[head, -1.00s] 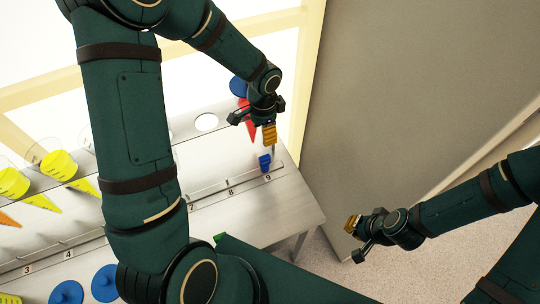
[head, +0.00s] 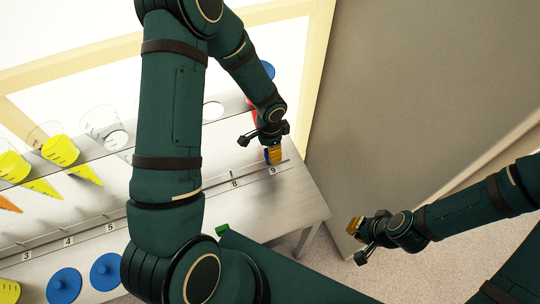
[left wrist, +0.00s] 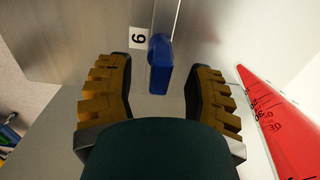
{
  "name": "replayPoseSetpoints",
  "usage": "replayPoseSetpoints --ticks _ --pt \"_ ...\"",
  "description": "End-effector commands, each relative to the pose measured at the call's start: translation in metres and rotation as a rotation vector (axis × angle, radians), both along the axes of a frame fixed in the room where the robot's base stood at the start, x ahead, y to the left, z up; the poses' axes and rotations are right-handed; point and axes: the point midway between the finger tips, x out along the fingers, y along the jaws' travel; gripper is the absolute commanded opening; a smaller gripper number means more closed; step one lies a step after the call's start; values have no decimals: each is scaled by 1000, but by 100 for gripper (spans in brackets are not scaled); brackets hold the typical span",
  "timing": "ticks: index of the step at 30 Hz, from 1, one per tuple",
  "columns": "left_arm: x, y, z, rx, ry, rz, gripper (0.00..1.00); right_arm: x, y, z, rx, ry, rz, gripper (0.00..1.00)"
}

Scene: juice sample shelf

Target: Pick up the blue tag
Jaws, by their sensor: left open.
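The blue tag (left wrist: 160,62) sits on the rail of the shelf beside the number 9 label (left wrist: 139,37). In the left wrist view it lies between the two orange-padded fingers of my left gripper (left wrist: 160,85), with a gap on both sides. In the head view the tag (head: 266,157) is mostly hidden behind a finger of my left gripper (head: 272,153), which is open at the rail's right end. My right gripper (head: 357,237) hangs off to the right, away from the shelf; its finger gap is unclear.
A red cone-shaped sample (left wrist: 288,115) stands close to the left gripper. Yellow samples (head: 62,150) and blue discs (head: 64,285) are further left on the shelf. A large grey panel (head: 420,90) rises right of the shelf.

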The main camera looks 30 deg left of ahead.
Motion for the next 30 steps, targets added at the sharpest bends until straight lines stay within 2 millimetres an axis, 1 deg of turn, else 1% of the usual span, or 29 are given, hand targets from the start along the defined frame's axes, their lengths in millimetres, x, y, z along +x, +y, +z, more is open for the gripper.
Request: replayPoseSetpoints --ticks 1,3,9,10,11,12,14,15,26,29,30 --pt "0 0 -7 0 0 -2 53 -1 0 -3 0 2 1 0" --pt "0 0 -11 -1 -1 0 53 -1 0 -3 0 2 2 0" --pt "1 0 -11 -1 -2 0 53 -1 0 -2 0 2 2 0" --pt "1 0 -11 -1 -2 0 48 -1 0 -2 0 2 2 0" --pt "1 0 -11 -1 -2 0 38 -1 0 -2 0 2 2 0" --pt "1 0 -11 -1 -2 0 24 -1 0 -2 0 2 2 0" --pt "1 0 -11 -1 -2 0 3 -1 0 -2 0 2 2 0" --pt "1 0 -11 0 -1 0 0 -1 0 -2 0 2 2 0" --pt "0 0 -11 0 -1 0 0 -1 0 -2 0 3 1 0" --pt "1 0 -6 -1 -2 0 0 -1 0 -1 0 2 1 0" --pt "1 0 -1 -1 -4 0 0 0 0 0 0 1 0 0"
